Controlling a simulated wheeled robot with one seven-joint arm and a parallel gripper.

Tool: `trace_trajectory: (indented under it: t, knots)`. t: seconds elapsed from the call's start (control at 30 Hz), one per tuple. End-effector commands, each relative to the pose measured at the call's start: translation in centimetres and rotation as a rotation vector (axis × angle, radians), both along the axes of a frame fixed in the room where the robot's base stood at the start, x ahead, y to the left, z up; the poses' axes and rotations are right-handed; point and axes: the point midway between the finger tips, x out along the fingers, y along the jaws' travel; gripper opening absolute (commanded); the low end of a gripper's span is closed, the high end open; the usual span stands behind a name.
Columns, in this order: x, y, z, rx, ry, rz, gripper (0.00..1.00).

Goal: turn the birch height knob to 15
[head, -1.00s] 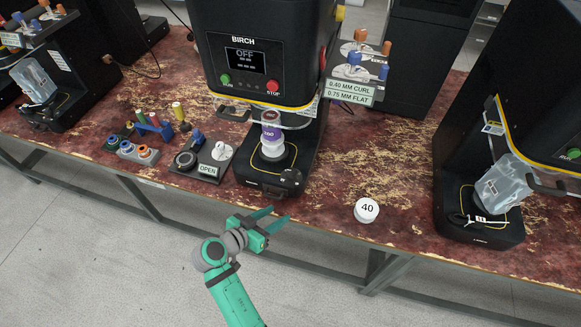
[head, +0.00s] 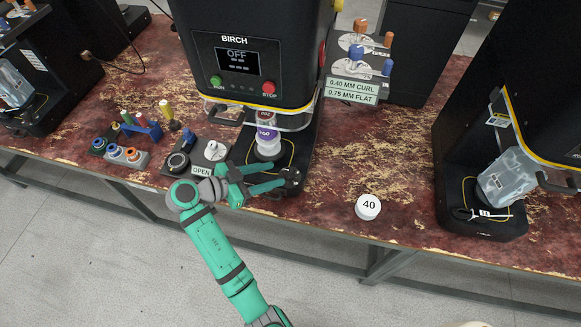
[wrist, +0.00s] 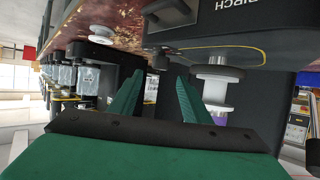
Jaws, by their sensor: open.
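The BIRCH seamer (head: 237,40) stands at the back, its screen reading OFF. A small dark knob (head: 291,177), apparently the height knob, sits at the front right of its base; its setting is too small to read. My gripper (head: 271,175) is open at the front of this base, fingers pointing right toward the knob, tips close to it. I cannot tell whether they touch it. In the wrist view the two green fingers (wrist: 157,82) are apart with nothing clearly between them. A can with a purple label (head: 267,137) stands on the base's white chuck, behind the fingers.
A white disc marked 40 (head: 367,207) lies on the table to the right. An OPEN switch panel (head: 203,171) and a rack of coloured parts (head: 128,155) are to the left. Another seamer (head: 480,225) stands at far right.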

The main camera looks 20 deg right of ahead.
Motion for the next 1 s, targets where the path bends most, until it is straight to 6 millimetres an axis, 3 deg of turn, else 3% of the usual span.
trace_trajectory:
  t: [0.4, 0.6, 0.87, 1.0]
  knots:
    - [1.1, -6.3, -2.6, 0.001, 0.002, -0.005, 0.44]
    - [1.3, -7.5, -3.0, 0.000, 0.000, -0.005, 0.44]
    - [1.4, -7.4, -3.1, 0.000, 0.001, -0.002, 0.44]
    - [1.4, -7.4, -3.1, 0.000, 0.001, -0.002, 0.15]
